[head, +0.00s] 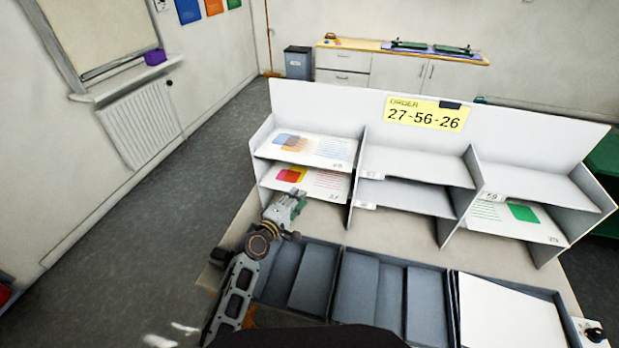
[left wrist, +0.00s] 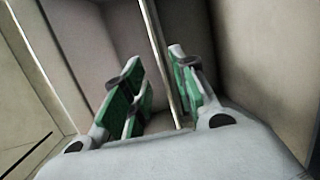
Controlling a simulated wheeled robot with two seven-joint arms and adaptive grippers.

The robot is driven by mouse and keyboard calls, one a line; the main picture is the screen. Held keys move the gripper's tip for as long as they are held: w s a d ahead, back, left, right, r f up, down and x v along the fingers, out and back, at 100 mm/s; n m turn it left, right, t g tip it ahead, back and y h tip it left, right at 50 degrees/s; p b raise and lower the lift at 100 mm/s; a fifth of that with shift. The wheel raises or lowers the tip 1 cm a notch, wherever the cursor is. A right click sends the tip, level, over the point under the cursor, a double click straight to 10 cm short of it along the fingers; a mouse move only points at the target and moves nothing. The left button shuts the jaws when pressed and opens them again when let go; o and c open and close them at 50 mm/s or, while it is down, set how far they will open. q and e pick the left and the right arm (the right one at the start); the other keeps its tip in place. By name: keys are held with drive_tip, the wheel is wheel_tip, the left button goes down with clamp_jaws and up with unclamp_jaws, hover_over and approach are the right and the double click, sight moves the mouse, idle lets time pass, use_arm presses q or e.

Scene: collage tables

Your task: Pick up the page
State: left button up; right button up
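A page with a red, yellow and pink print (head: 305,181) lies in the lower left compartment of the white sorter. My left gripper (head: 297,196) is at the front of that compartment, over the page's near edge. In the left wrist view its green-padded fingers (left wrist: 162,88) stand apart. A thin pale edge (left wrist: 158,35) runs between them; I cannot tell whether it is page or shelf board. Another page with blue and orange blocks (head: 310,148) lies in the upper left compartment. A page with a green block (head: 518,217) lies in the lower right one. My right gripper is out of view.
A yellow order sign (head: 427,113) reading 27-56-26 is on the sorter's back panel. The middle compartments (head: 415,165) look empty. Dark trays (head: 392,258) stand in front; the right one holds a white sheet (head: 508,312). A strip of table (head: 400,236) between is clear.

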use_arm(q)
drive_tip(key=shift+x, duration=1.85)
drive_tip(key=shift+a+f, duration=0.1)
clamp_jaws()
